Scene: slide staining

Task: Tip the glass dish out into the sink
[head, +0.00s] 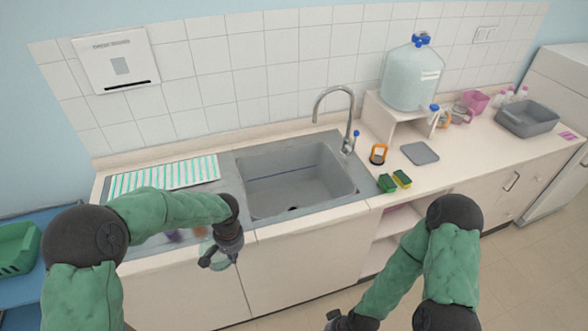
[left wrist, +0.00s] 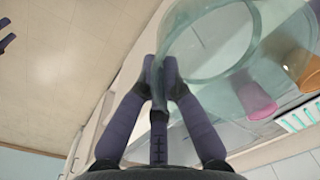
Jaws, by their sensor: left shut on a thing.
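My left gripper (head: 210,262) is shut on the rim of the clear glass dish (head: 203,236), at the front edge of the counter left of the sink. In the left wrist view the fingers (left wrist: 165,75) pinch the wall of the dish (left wrist: 205,35). I cannot tell whether anything is in it. The grey sink (head: 325,180) is empty, to the right of and beyond the left gripper. My right gripper (head: 338,322) is low at the bottom edge, partly cut off, away from the counter.
A tap (head: 350,120) arches over the sink's back right. A green-striped cloth (head: 165,178) lies at left. Small pink (left wrist: 256,98) and orange (left wrist: 300,65) items lie near the dish. Sponges (head: 402,178), a grey board (head: 420,153) and a water bottle (head: 411,80) stand right.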

